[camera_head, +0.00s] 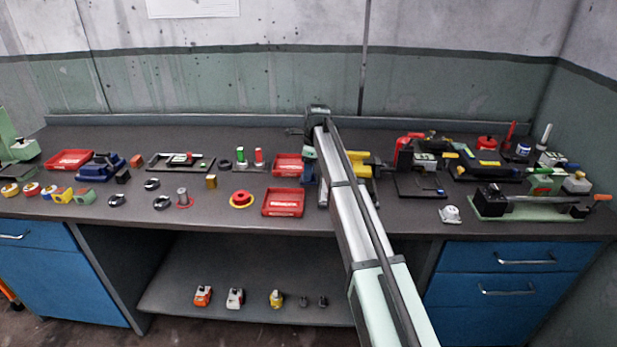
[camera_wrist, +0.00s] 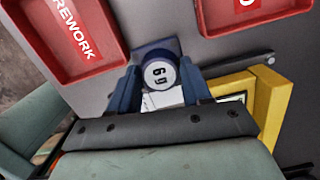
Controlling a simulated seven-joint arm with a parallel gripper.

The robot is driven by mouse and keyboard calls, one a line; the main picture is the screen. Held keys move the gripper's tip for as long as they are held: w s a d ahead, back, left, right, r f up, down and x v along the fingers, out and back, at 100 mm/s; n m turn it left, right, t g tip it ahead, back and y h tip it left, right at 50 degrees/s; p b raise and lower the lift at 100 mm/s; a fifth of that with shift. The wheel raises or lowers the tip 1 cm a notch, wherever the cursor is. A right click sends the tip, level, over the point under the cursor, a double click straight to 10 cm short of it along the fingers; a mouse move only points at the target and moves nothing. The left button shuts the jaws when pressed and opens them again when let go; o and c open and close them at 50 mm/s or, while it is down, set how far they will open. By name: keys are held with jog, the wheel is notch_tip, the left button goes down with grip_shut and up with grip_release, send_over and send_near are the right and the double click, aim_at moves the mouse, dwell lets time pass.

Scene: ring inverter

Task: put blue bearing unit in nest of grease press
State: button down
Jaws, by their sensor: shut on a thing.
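My gripper (camera_wrist: 161,70) is shut on a blue piece, taken as the blue bearing unit (camera_wrist: 173,45). In the wrist view, a round white face with dark digits and a dark blue rim shows between the fingers, with a flat blue edge behind it. In the head view, a bit of blue (camera_head: 309,174) shows beside the arm's end, which hides most of that spot. A yellow frame (camera_wrist: 272,108) stands close to the right of my gripper; it also shows in the head view (camera_head: 361,160). I cannot tell which fixture is the grease press or see its nest.
Two red trays (camera_head: 284,203) (camera_head: 289,162) lie left of my gripper. A dark rod (camera_wrist: 240,65) lies near the yellow frame. Black-based fixtures (camera_head: 420,183) and a green-based one (camera_head: 530,207) crowd the right. Small parts and a blue fixture (camera_head: 100,167) lie left.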

jog(key=shift+f, duration=1.35)
jog(key=shift+f, duration=0.1)
jog(key=c, duration=0.8)
grip_release()
jog(key=r, duration=0.4)
jog(key=d+r, duration=0.1)
jog(key=r, duration=0.7)
jog(key=shift+s+d, duration=0.1)
jog(key=shift+d, duration=0.1)
